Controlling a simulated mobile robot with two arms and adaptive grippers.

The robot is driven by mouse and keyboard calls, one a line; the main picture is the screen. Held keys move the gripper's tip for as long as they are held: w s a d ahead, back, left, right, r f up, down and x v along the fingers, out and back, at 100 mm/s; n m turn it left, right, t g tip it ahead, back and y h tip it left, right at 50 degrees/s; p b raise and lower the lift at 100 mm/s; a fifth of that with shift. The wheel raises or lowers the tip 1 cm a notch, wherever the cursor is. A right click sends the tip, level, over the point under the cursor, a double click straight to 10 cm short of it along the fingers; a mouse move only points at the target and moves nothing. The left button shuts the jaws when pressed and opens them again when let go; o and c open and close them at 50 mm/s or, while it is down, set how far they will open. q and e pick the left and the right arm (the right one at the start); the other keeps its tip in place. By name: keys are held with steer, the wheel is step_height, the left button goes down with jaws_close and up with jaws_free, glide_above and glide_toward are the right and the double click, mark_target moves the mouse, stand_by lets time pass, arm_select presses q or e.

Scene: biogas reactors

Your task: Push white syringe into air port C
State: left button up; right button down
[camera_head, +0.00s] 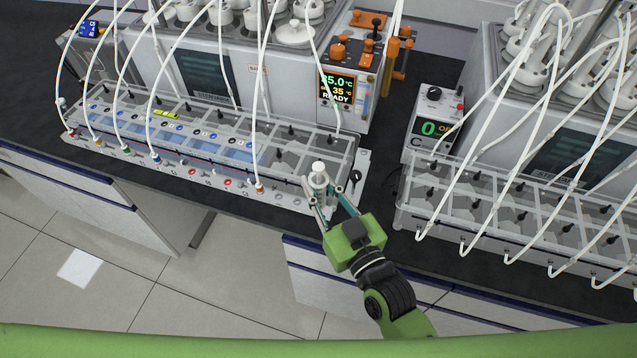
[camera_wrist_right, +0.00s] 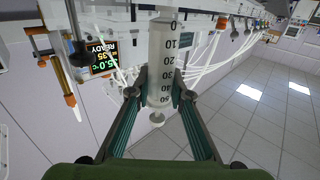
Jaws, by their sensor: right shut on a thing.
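The white syringe (camera_head: 318,178) is held between the fingers of my right gripper (camera_head: 331,208), at the front right end of the left reactor's port rack. In the right wrist view the syringe barrel (camera_wrist_right: 161,48) shows dark scale numbers from 0 at the top to 50 lower down. My right gripper (camera_wrist_right: 160,98) is shut on its lower part, with the round end below the fingers. The syringe's far end is cut off by the top edge there. The port labels are too small to read, so I cannot tell which is air port C or whether the syringe touches it.
The left rack (camera_head: 220,143) has several white tubes arching into it. The left reactor's display (camera_head: 338,90) reads READY. A small control box (camera_head: 433,122) and a second rack (camera_head: 520,215) stand to the right.

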steer(key=c, duration=1.8)
jaws_free()
steer(key=shift+o, duration=0.2)
steer(key=shift+s+d, duration=0.1)
steer(key=shift+s, duration=0.1)
steer(key=v, duration=1.1)
steer(key=shift+s, duration=0.25)
steer(key=shift+d, duration=0.15)
